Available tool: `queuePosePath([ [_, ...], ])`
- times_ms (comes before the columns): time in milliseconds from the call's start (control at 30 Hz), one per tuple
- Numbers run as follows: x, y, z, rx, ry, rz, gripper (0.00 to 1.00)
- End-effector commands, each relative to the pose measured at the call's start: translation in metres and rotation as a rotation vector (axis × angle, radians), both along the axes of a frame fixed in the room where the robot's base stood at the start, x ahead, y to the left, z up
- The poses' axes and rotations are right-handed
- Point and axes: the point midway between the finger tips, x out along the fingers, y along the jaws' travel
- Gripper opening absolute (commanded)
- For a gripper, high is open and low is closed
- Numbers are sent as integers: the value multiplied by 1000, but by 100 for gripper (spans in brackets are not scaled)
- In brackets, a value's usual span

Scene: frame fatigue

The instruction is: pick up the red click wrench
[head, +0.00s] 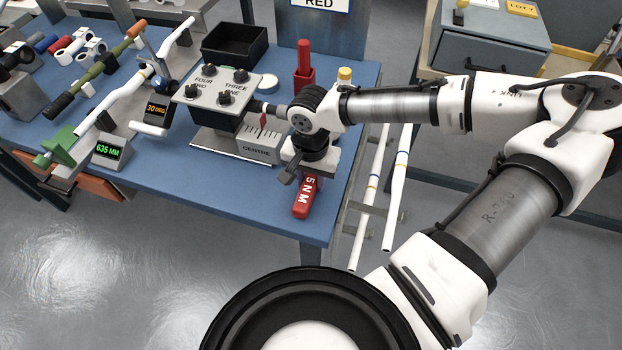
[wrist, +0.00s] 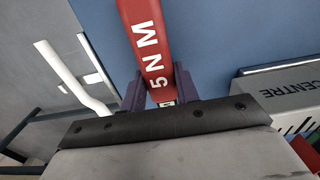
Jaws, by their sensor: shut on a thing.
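The red click wrench (head: 304,199), marked "5 NM", lies on the blue table near its front right corner. Its handle end sticks out below my gripper in the head view. My gripper (head: 298,176) points down over the wrench, with the arm reaching in from the right. In the wrist view the red wrench (wrist: 149,45) runs up from between the two dark fingers of my gripper (wrist: 160,90). The fingers are shut on it. The wrench's far part is hidden behind the gripper in the head view. I cannot tell whether it is clear of the tabletop.
A grey "CENTRE" box (head: 258,145) stands close left of my gripper, beside a fixture with several black knobs (head: 218,92). White tubes (head: 397,185) hang off the table's right side. The blue table (head: 225,188) is bare front left of the wrench.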

Motion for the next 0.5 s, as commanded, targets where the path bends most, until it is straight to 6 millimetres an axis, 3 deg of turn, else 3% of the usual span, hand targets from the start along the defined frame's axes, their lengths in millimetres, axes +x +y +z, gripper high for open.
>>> queuePosePath([
  [167, 1, 0, 20, 1, -3, -2, 0],
  [500, 1, 0, 107, 1, -4, -1, 0],
])
